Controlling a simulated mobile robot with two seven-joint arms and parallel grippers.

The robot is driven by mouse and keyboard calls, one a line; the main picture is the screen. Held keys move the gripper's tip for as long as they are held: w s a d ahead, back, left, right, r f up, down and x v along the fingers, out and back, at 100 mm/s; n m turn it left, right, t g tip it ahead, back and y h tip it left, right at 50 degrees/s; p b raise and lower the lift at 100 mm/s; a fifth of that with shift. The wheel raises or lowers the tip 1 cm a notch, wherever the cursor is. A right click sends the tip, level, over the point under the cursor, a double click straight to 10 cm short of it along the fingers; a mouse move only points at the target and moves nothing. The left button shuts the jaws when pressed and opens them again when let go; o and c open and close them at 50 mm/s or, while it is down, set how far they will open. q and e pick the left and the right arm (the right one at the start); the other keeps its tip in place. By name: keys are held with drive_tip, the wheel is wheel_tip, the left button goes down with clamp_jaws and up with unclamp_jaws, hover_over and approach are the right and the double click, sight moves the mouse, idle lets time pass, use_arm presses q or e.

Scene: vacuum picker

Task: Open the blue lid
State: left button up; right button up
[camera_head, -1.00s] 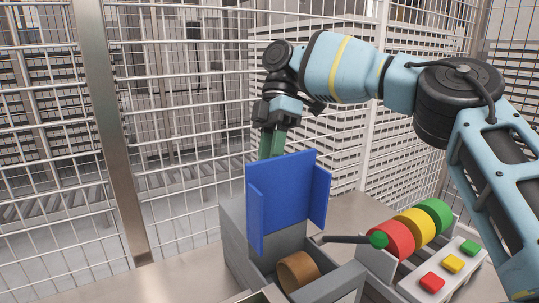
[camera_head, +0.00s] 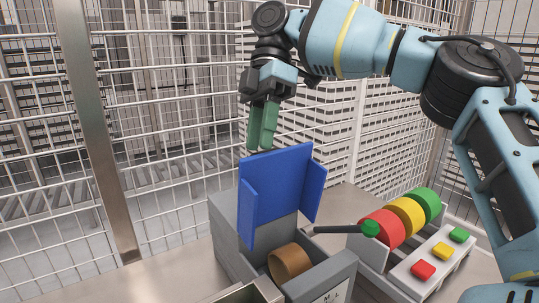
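The blue lid (camera_head: 276,190) stands upright, swung up at the back part of a grey box (camera_head: 228,240). The box is open at the front, and a brown ring (camera_head: 289,262) lies inside it. My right gripper (camera_head: 262,137), with green fingers, hangs above and slightly behind the lid's top left edge, pointing down. Its two fingers show with a narrow gap and nothing between them. It appears apart from the lid. My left gripper is not in view.
To the right are red (camera_head: 381,229), yellow (camera_head: 406,216) and green (camera_head: 427,203) discs, a lever with a green knob (camera_head: 370,229), and a white panel (camera_head: 437,256) with coloured buttons. A wire fence (camera_head: 170,130) stands behind. The metal table (camera_head: 165,277) is clear at left.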

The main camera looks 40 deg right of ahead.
drive_tip(key=s+a+r+b, duration=0.1)
drive_tip(key=s+a, duration=0.5)
drive_tip(key=s, duration=0.4)
drive_tip(key=shift+s+a, duration=0.15)
idle(0.4)
